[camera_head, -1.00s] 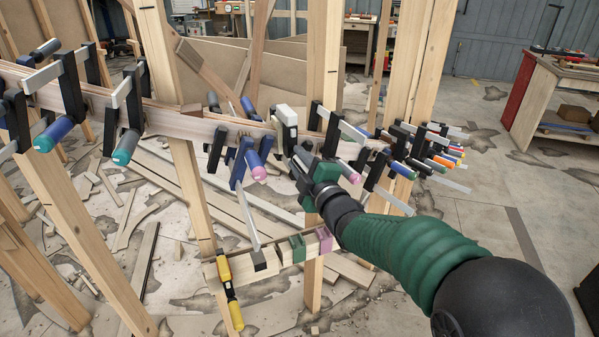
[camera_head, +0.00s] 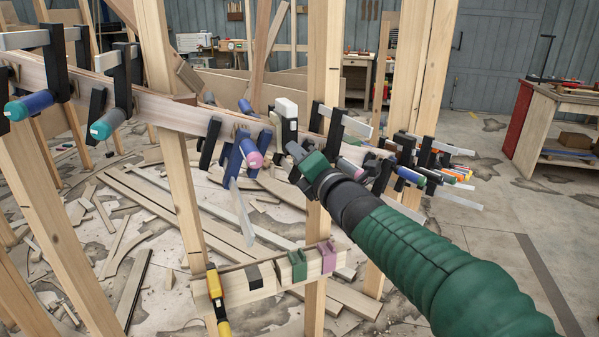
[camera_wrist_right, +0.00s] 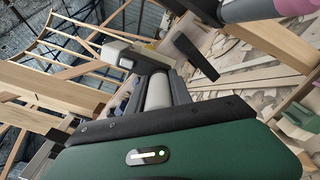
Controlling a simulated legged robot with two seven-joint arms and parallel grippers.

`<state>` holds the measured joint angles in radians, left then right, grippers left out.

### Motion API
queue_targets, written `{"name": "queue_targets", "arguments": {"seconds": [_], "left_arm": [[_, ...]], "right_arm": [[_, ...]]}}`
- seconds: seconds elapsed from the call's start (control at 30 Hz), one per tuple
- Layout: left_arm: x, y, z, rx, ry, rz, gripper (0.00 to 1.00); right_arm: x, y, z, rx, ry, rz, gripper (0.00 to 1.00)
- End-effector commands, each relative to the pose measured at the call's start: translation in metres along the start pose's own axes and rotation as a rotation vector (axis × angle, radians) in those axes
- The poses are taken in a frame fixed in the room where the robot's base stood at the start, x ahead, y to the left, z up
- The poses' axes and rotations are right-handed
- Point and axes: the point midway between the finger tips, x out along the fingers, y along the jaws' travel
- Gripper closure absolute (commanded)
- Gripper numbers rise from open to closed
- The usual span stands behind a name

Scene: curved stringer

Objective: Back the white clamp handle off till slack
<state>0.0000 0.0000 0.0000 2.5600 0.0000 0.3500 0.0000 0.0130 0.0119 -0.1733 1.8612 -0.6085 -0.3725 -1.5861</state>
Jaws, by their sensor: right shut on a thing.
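The white-topped clamp (camera_head: 287,108) sits on the curved wooden stringer (camera_head: 160,112), near the middle of the head view. Its light handle (camera_wrist_right: 158,92) shows in the right wrist view, just beyond my green gripper body. My right gripper (camera_head: 301,158) is at this clamp, below its white end, and is shut on the handle. In the head view the gripper hides the handle, so I cannot see how tight or slack it is. My left gripper is not in view.
A blue clamp with a pink-tipped handle (camera_head: 254,158) is close on the left, and another pink handle (camera_head: 348,166) is close on the right. More clamps crowd the stringer's right end. Wooden posts stand around.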

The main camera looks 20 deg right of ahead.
Motion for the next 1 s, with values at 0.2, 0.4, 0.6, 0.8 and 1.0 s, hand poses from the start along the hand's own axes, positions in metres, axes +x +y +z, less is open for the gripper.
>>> {"name": "queue_targets", "arguments": {"seconds": [0.2, 0.4, 0.6, 0.8, 1.0], "left_arm": [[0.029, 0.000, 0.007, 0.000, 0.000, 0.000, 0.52], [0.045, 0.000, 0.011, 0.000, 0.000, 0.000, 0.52], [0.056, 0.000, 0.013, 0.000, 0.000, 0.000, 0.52], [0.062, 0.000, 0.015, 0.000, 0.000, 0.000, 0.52], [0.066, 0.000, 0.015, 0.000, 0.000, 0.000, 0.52]], "right_arm": [[0.001, -0.010, -0.007, -0.204, 0.006, -0.009, 1.00], [0.001, -0.011, -0.005, -0.389, 0.007, -0.011, 1.00], [0.001, -0.011, -0.004, -0.552, 0.008, -0.011, 1.00], [0.001, -0.011, -0.004, -0.671, 0.009, -0.012, 1.00], [0.001, -0.010, -0.003, -0.740, 0.010, -0.010, 1.00]]}}
